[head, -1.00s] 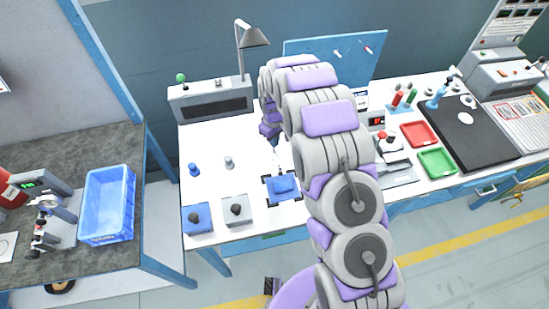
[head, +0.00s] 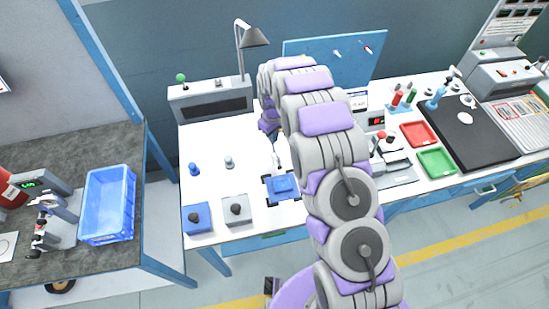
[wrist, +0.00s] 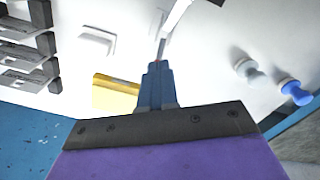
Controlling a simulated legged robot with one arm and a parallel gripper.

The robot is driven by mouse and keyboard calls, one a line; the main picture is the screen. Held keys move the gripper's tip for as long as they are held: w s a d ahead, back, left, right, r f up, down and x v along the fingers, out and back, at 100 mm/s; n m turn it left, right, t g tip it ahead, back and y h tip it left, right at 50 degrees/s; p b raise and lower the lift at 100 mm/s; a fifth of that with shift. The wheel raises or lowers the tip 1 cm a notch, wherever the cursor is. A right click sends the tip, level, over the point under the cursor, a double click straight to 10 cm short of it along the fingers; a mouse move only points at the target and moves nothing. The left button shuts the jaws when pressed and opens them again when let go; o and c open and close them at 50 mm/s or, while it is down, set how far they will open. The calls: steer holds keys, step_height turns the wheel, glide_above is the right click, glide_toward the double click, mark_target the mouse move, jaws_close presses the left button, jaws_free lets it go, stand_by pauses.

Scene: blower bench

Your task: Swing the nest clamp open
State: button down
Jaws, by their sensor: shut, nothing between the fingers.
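The blue nest block (head: 282,186) sits flat between black corner pieces on the white bench. A pale upright piece (head: 278,160), which looks like the clamp lever, stands just behind it. My gripper (head: 275,140) is above and behind that piece, partly covered by my arm. In the wrist view my gripper (wrist: 158,65) is shut and empty. A white bar (wrist: 178,14), likely the clamp arm, runs up from its tip. I cannot tell whether they touch, nor how far the clamp has swung.
A blue knob (head: 194,169) and a grey knob (head: 229,162) stand left of the nest. Two boxes with black knobs, one blue (head: 197,218) and one grey (head: 236,210), are at the front left. A yellow block (wrist: 117,92) is near my gripper in the wrist view.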

steer(key=shift+w+a+f, duration=0.1)
steer(key=shift+w+f, duration=0.3)
steer(key=shift+w+a+f, duration=0.15)
steer(key=shift+w+f, duration=0.1)
steer(key=shift+w, duration=0.3)
step_height(320, 180, up, 10)
steer(key=p, duration=0.2)
stand_by(1.1)
